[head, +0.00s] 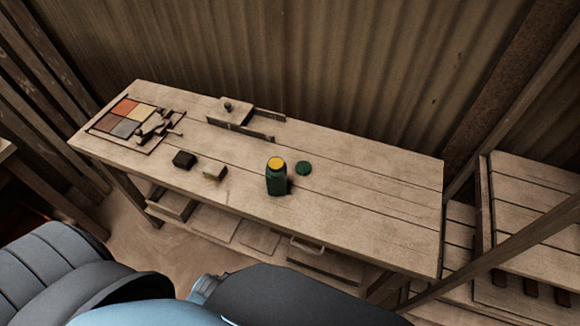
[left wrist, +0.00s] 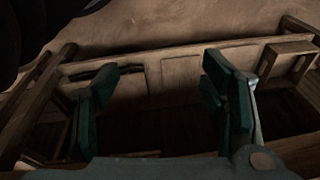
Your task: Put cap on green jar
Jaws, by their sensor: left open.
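The green jar (head: 276,180) stands upright on the wooden workbench (head: 370,210), right of its middle. Its top shows a yellow-orange round surface. A green round cap (head: 303,168) lies flat on the bench just right of the jar, apart from it. My left gripper (left wrist: 160,100) shows in the left wrist view with its two green-padded fingers wide apart and nothing between them. Behind the fingers are the bench's lower shelf parts. Neither gripper can be made out in the head view; only my arm links show at the bottom.
Left of the jar are a dark block (head: 184,159) and a small greenish-brown block (head: 215,172). A tray of coloured tiles (head: 126,118) lies at the far left. A wooden board with a knob (head: 230,110) is at the back. The bench's right part is clear.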

